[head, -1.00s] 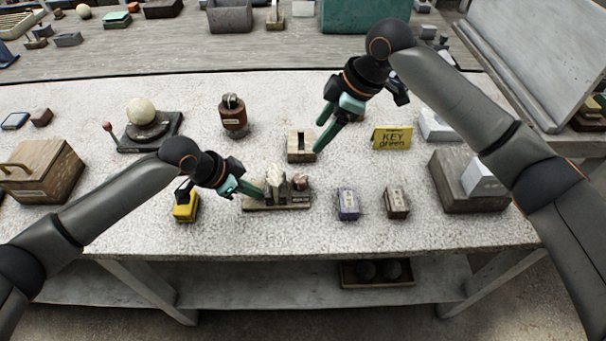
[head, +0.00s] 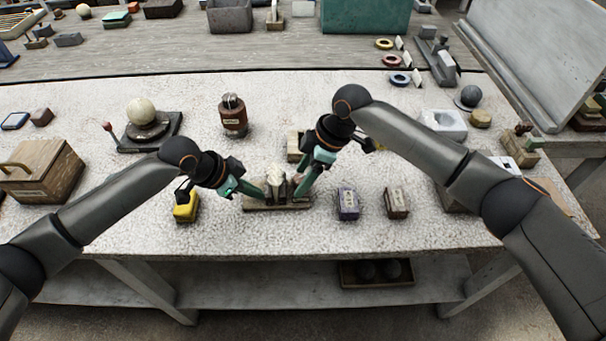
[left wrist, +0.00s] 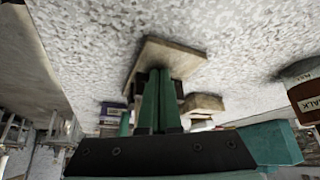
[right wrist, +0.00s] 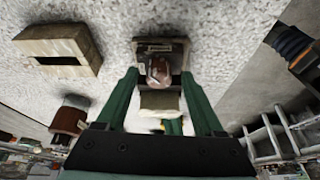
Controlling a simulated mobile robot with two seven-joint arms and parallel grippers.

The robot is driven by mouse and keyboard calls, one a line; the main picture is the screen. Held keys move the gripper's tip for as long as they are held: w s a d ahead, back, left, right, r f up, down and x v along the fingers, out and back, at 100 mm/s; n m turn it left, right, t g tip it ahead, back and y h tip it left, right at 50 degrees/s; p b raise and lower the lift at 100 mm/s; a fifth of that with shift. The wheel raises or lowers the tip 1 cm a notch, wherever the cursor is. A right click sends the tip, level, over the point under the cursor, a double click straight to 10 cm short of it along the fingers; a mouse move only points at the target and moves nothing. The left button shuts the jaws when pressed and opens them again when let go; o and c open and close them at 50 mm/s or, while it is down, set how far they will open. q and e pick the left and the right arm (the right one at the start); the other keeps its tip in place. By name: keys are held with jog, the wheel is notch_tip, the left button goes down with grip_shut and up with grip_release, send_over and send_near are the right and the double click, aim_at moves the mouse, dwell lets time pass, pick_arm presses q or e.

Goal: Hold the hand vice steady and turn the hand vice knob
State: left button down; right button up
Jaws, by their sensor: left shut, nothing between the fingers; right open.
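The hand vice stands on a wooden base (head: 278,207) near the front middle of the table, with a pale upright block (head: 276,178) on it. The base also shows in the left wrist view (left wrist: 170,52). The reddish-brown knob (right wrist: 158,72) shows in the right wrist view; my right gripper hides it in the head view. My left gripper (head: 258,192) is shut and empty, its tips at the left end of the vice; I cannot tell whether they touch it. My right gripper (head: 301,190) is open above the right end, its fingers on either side of the knob in the right wrist view.
A yellow block (head: 185,209) lies left of the vice. A purple block (head: 347,204) and a brown block (head: 397,203) stand to its right. A slotted wooden block (head: 293,146) sits behind, partly hidden. The front strip of the table is clear.

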jog(key=shift+f, duration=0.15)
jog(key=shift+c, duration=0.2)
jog(key=shift+a, duration=0.1)
grip_shut()
